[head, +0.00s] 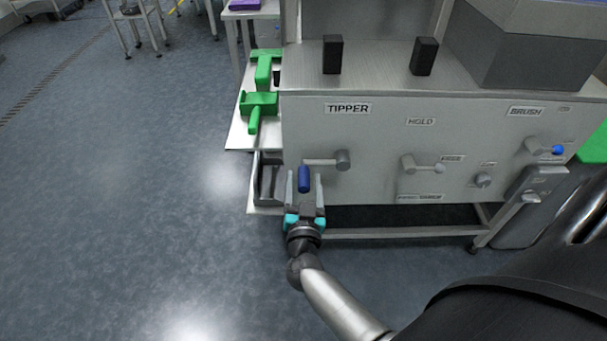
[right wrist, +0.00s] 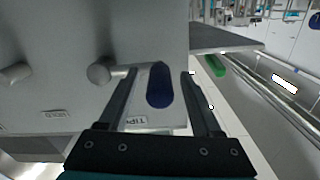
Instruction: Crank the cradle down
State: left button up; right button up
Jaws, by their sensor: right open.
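The tipper crank has a round hub (head: 343,160) on the grey panel below the TIPPER label (head: 348,108). Its arm points left and ends in a blue handle (head: 304,179). My right gripper (head: 304,178) is open, with one finger on each side of the blue handle. In the right wrist view the blue handle (right wrist: 159,85) stands between the two spread fingers, with gaps visible at both sides. The crank hub (right wrist: 100,73) shows to its left. I cannot pick out the cradle for certain. My left gripper is not in view.
A HOLD lever (head: 421,165) and a BRUSH crank with a blue knob (head: 557,150) sit further right on the panel. Two black posts (head: 333,54) stand on top. Green parts (head: 260,100) lie on a white surface at the left. The floor further left is free.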

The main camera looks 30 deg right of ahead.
jog(key=shift+c, duration=0.2)
grip_shut()
dwell(0.5)
dwell(0.9)
